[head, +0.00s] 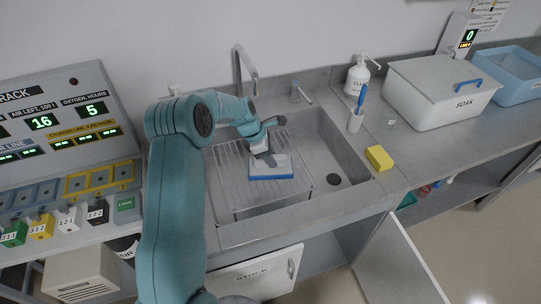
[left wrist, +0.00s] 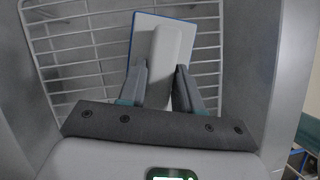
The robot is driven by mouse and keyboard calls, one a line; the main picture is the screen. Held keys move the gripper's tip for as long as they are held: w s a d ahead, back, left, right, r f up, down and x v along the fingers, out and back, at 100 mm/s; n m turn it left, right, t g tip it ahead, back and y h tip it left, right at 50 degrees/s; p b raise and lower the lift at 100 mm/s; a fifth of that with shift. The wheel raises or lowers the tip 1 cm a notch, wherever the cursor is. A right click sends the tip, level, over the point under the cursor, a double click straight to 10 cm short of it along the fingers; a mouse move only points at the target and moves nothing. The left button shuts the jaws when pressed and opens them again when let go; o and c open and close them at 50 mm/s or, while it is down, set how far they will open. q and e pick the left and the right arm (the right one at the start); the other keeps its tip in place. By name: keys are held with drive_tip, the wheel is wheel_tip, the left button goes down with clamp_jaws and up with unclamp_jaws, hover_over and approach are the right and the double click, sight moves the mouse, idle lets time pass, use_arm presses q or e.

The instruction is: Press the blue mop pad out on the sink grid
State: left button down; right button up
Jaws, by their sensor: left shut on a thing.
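The blue mop pad (head: 271,177) shows as a blue edge under a pale flat plate with a light block on top. It is at the right part of the wire sink grid (head: 232,184) in the head view. In the left wrist view the pad's blue rim (left wrist: 132,45) shows around the plate, over the grid bars (left wrist: 75,45). My left gripper (head: 266,158) reaches down from above and is shut on the light block (left wrist: 170,50), with a finger on each side. Whether the pad touches the grid is hard to tell. My right gripper is not in view.
A yellow sponge (head: 379,158), a brush in a cup (head: 356,121), a soap bottle (head: 358,77) and a SOAK box (head: 440,90) stand right. A cupboard door (head: 400,265) hangs open below.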

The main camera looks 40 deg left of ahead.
use_arm(q)
drive_tip(key=shift+f+b, duration=0.35)
drive_tip(key=shift+f, duration=0.3)
idle(1.2)
drive_tip(key=shift+r, duration=0.1)
wheel_tip(320, 180, up, 6)
drive_tip(key=p, duration=0.4)
drive_tip(key=shift+r+p, duration=0.55)
drive_tip(key=shift+w+f, duration=0.1)
drive_tip(key=shift+f+b, duration=2)
drive_tip(key=shift+f, duration=0.95)
